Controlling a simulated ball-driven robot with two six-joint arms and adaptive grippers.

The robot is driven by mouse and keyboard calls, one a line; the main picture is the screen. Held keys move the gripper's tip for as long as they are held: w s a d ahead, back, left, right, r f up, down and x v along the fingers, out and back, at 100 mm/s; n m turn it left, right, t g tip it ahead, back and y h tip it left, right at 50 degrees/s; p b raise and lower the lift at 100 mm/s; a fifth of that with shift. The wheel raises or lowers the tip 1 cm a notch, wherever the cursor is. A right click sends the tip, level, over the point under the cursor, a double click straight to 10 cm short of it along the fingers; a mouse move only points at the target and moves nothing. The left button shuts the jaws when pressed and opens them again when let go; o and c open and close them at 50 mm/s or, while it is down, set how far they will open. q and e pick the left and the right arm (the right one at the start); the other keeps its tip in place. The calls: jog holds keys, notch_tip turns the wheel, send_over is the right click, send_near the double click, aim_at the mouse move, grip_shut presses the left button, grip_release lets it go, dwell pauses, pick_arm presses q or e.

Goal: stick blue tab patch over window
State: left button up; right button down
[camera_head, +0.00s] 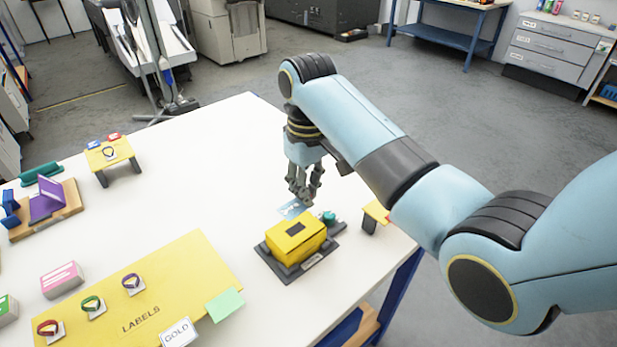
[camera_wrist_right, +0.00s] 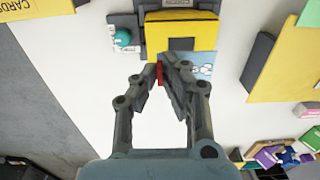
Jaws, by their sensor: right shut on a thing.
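A yellow box (camera_head: 310,246) with a dark square window (camera_head: 296,229) in its top sits on a dark grey base (camera_head: 287,275). In the right wrist view the box (camera_wrist_right: 160,30) and its window (camera_wrist_right: 182,44) lie just beyond my fingertips. My right gripper (camera_head: 302,198) is beside the box's far side, pointing down. It is shut on a thin red piece (camera_wrist_right: 160,74), seen between the fingertips (camera_wrist_right: 168,66). A light blue patch with white marks (camera_wrist_right: 203,66) shows beside the fingertips; it also shows in the head view (camera_head: 291,209). I cannot tell whether it joins the red piece. My left gripper is out of view.
A teal knob (camera_head: 328,217) stands beside the box. A yellow LABELS mat (camera_head: 190,262) with several rings lies left, with a green note (camera_head: 225,305) and GOLD card (camera_head: 178,333). A small yellow stand (camera_head: 108,154) is farther left. The white table's middle (camera_head: 210,180) is clear.

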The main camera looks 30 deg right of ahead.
aim_at(308, 222)
jog(key=shift+f+b, duration=0.45)
jog(key=shift+f, duration=2.35)
jog(key=shift+p, duration=0.45)
jog(key=shift+f, duration=0.4)
jog(key=shift+s+f, duration=0.1)
jog(key=shift+f, duration=0.1)
dwell(0.7)
jog(key=shift+r, duration=0.1)
jog(key=c, duration=1.1)
grip_release()
jog(key=shift+r, duration=0.1)
jog(key=shift+r, duration=0.2)
